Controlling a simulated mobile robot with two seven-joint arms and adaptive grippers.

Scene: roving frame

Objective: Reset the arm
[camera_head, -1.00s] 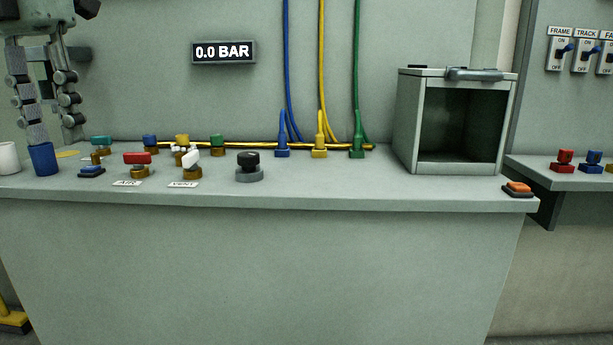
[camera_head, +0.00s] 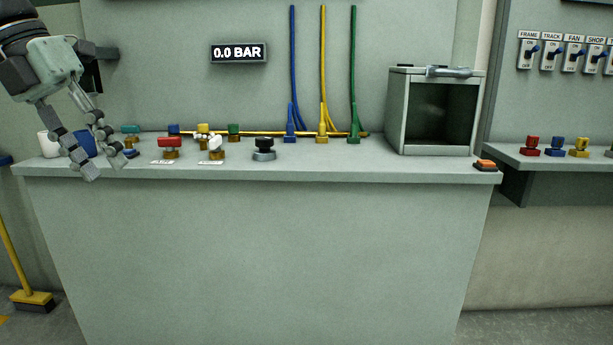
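My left gripper (camera_head: 100,160) comes in from the upper left and hangs over the left end of the grey bench. Its two fingers are spread apart with nothing between them. Behind the fingers stands a blue cup (camera_head: 86,145), partly covered by them, with a white cup (camera_head: 48,144) to its left. My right gripper does not show in the head view.
The bench (camera_head: 350,170) carries a red valve (camera_head: 169,143), a white valve (camera_head: 216,143), a black knob (camera_head: 264,145) and an open-fronted box (camera_head: 398,112). An orange button (camera_head: 485,164) sits at its right corner. A yellow broom (camera_head: 32,297) stands on the floor left.

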